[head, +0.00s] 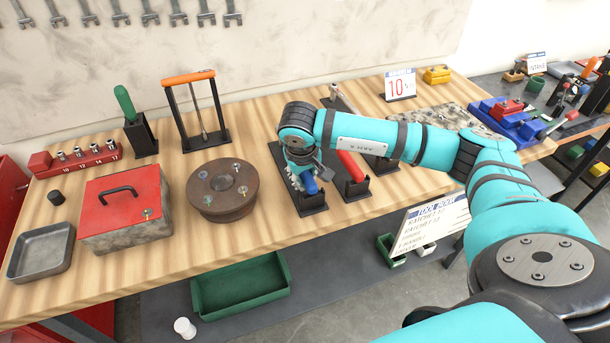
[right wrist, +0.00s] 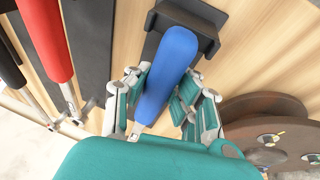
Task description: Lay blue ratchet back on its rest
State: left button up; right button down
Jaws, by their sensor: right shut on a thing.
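The blue ratchet (right wrist: 168,72) shows as a blue handle between the fingers of my right gripper (right wrist: 160,105) in the right wrist view. The gripper is shut around the handle. The handle's end lies over a black rest (right wrist: 205,15); I cannot tell whether it bears on it. In the head view the blue handle (head: 309,182) shows just below my right gripper (head: 301,172), over the near end of the black rest (head: 312,206). The ratchet's head is hidden by my arm. My left gripper is not in view.
A red-handled tool (head: 351,166) lies on a black rest (head: 357,188) just right of the blue one. A round brown fixture (head: 222,190) stands to the left, with a red-lidded box (head: 122,202) beyond it. The table's front edge is close.

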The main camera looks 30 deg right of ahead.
jog(key=shift+f, duration=0.25)
jog(key=c, duration=1.2)
grip_release()
jog(key=shift+o, duration=0.5)
jog(key=w+d+r+p+v, duration=0.1)
jog(key=p+v, duration=0.4)
jog(key=v, duration=1.6)
jog(key=shift+w+d+r+p, duration=0.25)
jog(key=shift+w+d+p, duration=0.1)
jog(key=shift+w, duration=0.1)
